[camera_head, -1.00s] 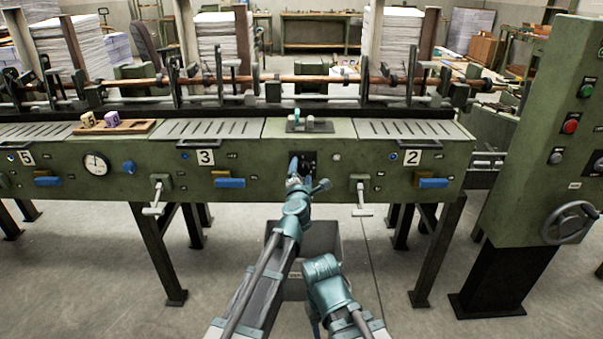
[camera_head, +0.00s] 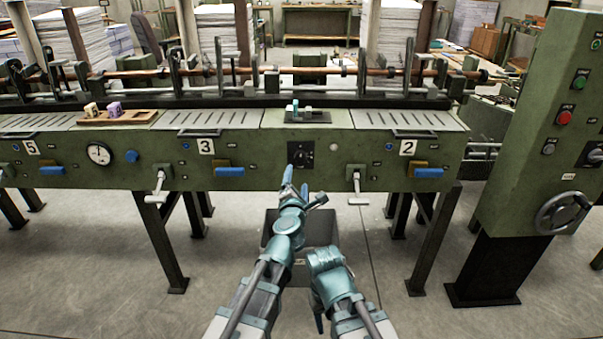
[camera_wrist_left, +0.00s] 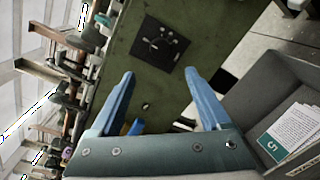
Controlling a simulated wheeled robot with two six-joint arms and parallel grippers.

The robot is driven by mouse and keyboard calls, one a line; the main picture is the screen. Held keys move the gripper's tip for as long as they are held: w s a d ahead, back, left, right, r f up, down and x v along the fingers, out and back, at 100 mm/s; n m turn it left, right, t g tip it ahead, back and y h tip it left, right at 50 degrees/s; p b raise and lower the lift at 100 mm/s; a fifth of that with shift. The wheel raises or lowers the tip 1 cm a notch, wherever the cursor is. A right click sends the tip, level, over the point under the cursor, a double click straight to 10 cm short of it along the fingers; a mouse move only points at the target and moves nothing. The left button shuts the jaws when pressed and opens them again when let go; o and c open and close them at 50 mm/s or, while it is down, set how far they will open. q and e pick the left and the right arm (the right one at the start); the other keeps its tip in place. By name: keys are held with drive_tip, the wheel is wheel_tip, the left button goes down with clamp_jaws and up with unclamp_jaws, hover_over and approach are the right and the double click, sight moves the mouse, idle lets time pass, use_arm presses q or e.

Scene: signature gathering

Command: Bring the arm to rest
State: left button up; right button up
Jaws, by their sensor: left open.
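My left gripper (camera_head: 296,183) is in front of the green machine, just below a black square panel (camera_head: 300,154) with a dial. Its blue fingers are apart with nothing between them, as the left wrist view also shows (camera_wrist_left: 160,73). In that view the black panel (camera_wrist_left: 159,43) lies beyond the fingertips, clear of them. My right arm (camera_head: 332,278) is folded low at the front, right of the left arm. Its gripper is mostly hidden, and I cannot tell its state.
The machine front (camera_head: 262,175) has T-shaped handles (camera_head: 357,188) and blue levers on both sides. A grey bin (camera_head: 322,228) stands on the floor below; cards (camera_wrist_left: 300,133) show in it in the wrist view. A control cabinet (camera_head: 530,150) stands at right.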

use_arm(q)
drive_tip(key=shift+s, duration=1)
